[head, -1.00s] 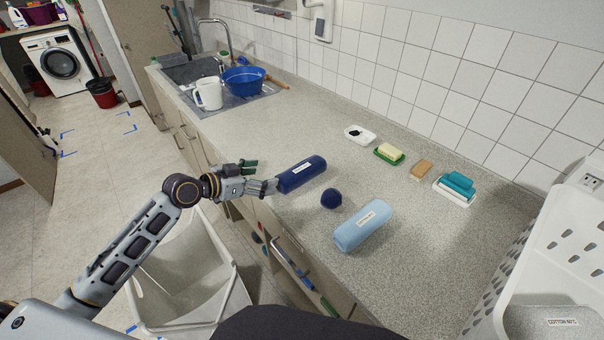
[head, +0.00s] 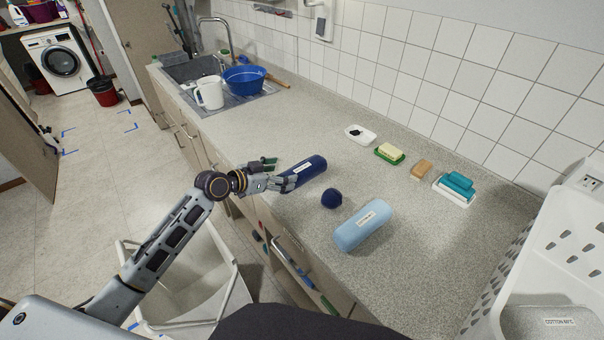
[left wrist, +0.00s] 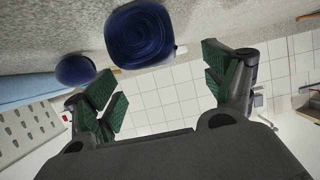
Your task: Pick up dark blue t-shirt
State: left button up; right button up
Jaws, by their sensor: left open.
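A dark blue rolled bundle with a white label (head: 310,168), which looks like the dark blue t-shirt, lies on the counter. Its round end (left wrist: 143,36) faces the left wrist camera. My left gripper (head: 285,178) is open at the near left end of the roll, and its fingers partly hide that end. In the left wrist view, the green-padded fingers (left wrist: 162,88) stand wide apart with the roll's end between and beyond them. I cannot tell whether they touch it. My right gripper is not in view.
A small dark blue ball (head: 331,198) and a light blue labelled roll (head: 363,226) lie close to the right. Soap dishes (head: 389,154) line the tiled wall. A white perforated basket (head: 530,235) stands at the right. The counter toward the sink is clear.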

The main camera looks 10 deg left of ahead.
aim_at(294, 171)
pick_arm(q)
jog(key=shift+x, duration=0.75)
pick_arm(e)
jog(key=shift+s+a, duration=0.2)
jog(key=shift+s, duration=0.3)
pick_arm(q)
jog(key=shift+d, duration=0.1)
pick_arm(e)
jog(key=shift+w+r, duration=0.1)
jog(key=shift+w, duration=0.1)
pick_arm(q)
jog(key=shift+w+d, duration=0.1)
jog(key=shift+w, duration=0.05)
jog(key=shift+d+p+x, duration=0.2)
jog(key=shift+p+x, duration=0.25)
jog(key=shift+x, duration=0.7)
jog(key=shift+w+d+f, duration=0.25)
jog(key=shift+w+d, duration=0.15)
jog(key=shift+d, duration=0.05)
jog(key=shift+w+d+f, duration=0.25)
jog(key=shift+w, duration=0.1)
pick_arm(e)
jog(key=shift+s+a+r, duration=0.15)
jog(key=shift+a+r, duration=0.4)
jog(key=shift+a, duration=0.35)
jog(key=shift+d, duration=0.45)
pick_arm(q)
jog(key=c, duration=1.2)
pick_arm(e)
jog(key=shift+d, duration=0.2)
